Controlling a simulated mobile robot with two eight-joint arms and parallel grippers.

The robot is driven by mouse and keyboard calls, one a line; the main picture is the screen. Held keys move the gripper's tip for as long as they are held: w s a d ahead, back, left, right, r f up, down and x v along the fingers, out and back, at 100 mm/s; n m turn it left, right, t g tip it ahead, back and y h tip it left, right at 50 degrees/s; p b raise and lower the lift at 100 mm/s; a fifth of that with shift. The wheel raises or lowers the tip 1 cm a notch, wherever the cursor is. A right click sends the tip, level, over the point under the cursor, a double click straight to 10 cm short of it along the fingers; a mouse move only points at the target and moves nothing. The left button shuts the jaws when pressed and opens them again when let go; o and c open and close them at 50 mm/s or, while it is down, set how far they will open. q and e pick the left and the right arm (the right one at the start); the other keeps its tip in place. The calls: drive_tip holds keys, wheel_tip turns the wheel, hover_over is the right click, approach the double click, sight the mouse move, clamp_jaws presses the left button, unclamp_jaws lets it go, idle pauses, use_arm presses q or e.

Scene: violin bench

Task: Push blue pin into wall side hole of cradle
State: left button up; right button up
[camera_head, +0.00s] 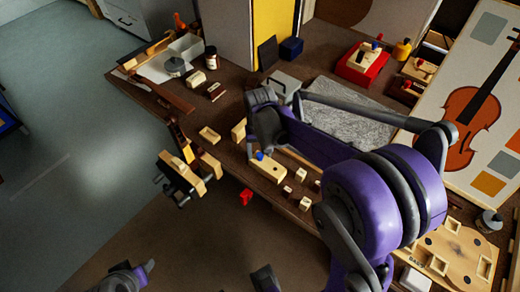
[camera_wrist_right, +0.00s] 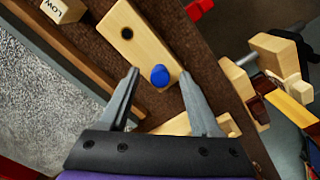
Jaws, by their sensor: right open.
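The cradle looks to be the pale wooden block (camera_head: 266,169) on the bench near its front edge; it also shows in the right wrist view (camera_wrist_right: 143,50). The blue pin (camera_head: 260,155) shows as a blue head at one end of this block, and in the right wrist view (camera_wrist_right: 160,76). How deep it sits I cannot tell. A dark open hole (camera_wrist_right: 127,33) is at the block's other end. My right gripper (camera_wrist_right: 159,73) is open, its fingertips on either side of the blue head, with visible gaps. A dark part at the bottom left (camera_head: 135,274) may be my left gripper; its jaws are unclear.
A clamp-like wooden fixture (camera_head: 182,173) hangs at the bench edge. A red piece (camera_head: 246,197) is at the front edge. A grey textured mat (camera_head: 345,112) lies behind my right arm.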

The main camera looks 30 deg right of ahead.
clamp_jaws()
idle(0.5)
